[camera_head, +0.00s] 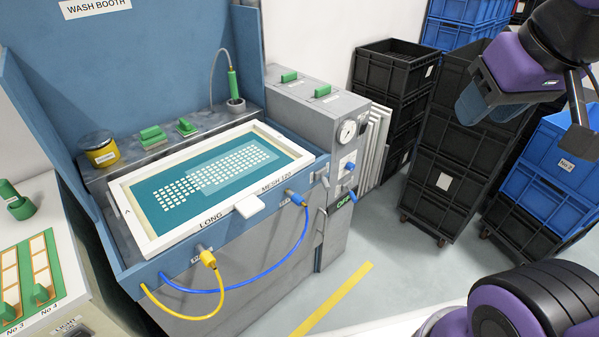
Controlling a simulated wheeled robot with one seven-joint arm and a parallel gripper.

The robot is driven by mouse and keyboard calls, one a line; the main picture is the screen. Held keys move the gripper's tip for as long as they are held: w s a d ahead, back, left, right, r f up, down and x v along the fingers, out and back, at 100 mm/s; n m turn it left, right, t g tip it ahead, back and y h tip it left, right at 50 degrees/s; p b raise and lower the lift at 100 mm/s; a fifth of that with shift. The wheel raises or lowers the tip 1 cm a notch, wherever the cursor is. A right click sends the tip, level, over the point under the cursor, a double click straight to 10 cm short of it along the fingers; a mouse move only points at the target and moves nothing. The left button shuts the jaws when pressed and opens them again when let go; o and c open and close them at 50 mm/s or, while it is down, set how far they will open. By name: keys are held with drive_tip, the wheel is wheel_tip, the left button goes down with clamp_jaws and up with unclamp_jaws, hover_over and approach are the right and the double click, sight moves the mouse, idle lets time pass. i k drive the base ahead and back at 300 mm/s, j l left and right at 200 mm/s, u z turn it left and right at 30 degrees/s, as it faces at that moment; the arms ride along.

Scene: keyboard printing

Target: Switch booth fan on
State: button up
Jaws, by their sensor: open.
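A grey cabinet (318,112) stands at the right side of the blue wash booth (150,50). Two green-handled controls, one (289,76) behind the other (321,91), sit on its top; their labels are too small to read. I cannot tell which control is the fan's. My gripper (527,120) is at the upper right, open and apart from the cabinet, in front of the crates.
A framed screen (140,226) lies across the booth sink. Blue (283,268) and yellow (187,316) hoses hang in front. Stacked black crates (447,150) and blue crates (548,195) stand at the right. Floor with a yellow stripe (333,300) is open before the cabinet.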

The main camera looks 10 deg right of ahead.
sight(363, 129)
drive_tip(key=l, duration=0.15)
drive_tip(key=i+j+z, duration=0.2)
drive_tip(key=i+j, duration=0.5)
drive_tip(key=i, duration=0.15)
